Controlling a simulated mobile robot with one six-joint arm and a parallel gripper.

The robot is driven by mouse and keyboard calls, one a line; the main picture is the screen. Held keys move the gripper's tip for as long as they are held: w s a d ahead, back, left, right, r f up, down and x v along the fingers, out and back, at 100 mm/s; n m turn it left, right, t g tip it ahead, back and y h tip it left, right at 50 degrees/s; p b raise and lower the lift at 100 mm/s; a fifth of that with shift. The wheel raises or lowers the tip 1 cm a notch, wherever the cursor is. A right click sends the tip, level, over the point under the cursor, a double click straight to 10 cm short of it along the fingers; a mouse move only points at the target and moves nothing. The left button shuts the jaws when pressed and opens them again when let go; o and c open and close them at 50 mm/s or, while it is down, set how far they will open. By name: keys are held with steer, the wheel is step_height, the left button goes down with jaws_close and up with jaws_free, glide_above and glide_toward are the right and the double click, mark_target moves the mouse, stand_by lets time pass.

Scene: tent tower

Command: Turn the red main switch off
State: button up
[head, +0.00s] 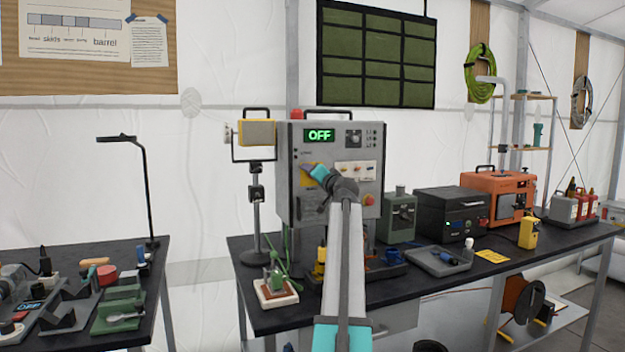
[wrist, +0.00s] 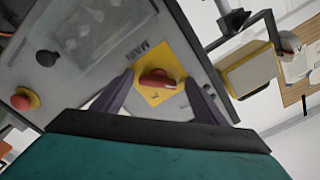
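The red main switch (wrist: 158,79) is a rotary knob on a yellow plate (wrist: 172,56) labelled MAIN, on the grey control box's front. In the wrist view its handle lies roughly sideways in the picture. My gripper (wrist: 160,83) is open, with its two dark fingers apart on either side of the switch. I cannot tell whether either finger touches it. In the head view my gripper (head: 318,173) is at the yellow plate and hides the switch.
A red push button (head: 369,199) sits low on the box's right side. A work lamp (head: 257,133) on a stand is close at the left. The black bench (head: 280,322) holds a green device, a black unit and an orange unit to the right.

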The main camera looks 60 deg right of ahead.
steer(key=shift+f, duration=0.15)
steer(key=shift+s+a, duration=0.1)
steer(key=shift+a, duration=0.05)
steer(key=v, duration=1.3)
steer(key=shift+s, duration=0.25)
stand_by(0.6)
